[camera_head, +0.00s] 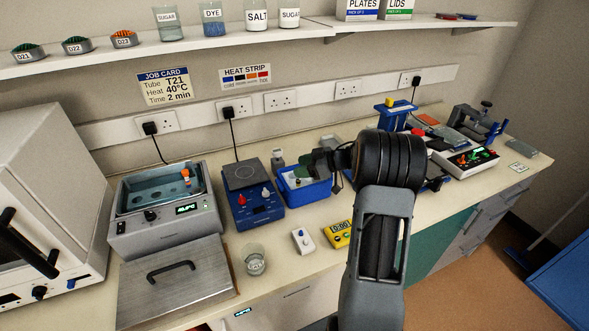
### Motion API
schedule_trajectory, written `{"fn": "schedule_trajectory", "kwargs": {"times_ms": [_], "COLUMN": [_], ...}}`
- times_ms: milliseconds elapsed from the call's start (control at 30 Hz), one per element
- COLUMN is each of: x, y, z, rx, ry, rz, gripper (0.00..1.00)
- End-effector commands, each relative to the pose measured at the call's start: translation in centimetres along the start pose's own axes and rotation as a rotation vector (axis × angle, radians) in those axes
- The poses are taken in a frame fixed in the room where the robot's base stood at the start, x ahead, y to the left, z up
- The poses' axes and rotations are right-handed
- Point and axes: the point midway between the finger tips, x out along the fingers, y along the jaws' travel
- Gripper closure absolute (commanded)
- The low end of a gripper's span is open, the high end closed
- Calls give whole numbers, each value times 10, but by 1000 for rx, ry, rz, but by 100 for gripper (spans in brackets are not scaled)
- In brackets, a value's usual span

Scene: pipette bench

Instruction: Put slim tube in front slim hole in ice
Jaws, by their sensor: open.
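A slim tube with an orange cap (186,174) stands in the water bath (150,226) at the left. I cannot tell for sure whether it is the task's slim tube. The blue ice box (308,195) sits on the bench in the middle. My gripper (325,168) is open, over the right part of the ice box. My wrist and fingers cover part of the box, and its holes are too small or hidden to make out. I cannot see any tube between the fingers.
A blue hotplate (252,200) stands left of the ice box. A glass beaker (255,260), a small white device (303,240) and a yellow timer (338,235) are in front. The bath's metal lid (172,285) lies at the front left.

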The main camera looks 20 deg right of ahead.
Motion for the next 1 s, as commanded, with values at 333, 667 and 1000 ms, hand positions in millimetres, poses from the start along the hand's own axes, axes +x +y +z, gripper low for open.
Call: {"fn": "schedule_trajectory", "kwargs": {"times_ms": [333,667,1000], "x": [-70,-102,-105], "y": [0,0,0], "z": [1,1,0], "rx": [-1,1,1], "ry": [0,0,0], "rz": [2,-1,-2], "gripper": [48,48,48]}}
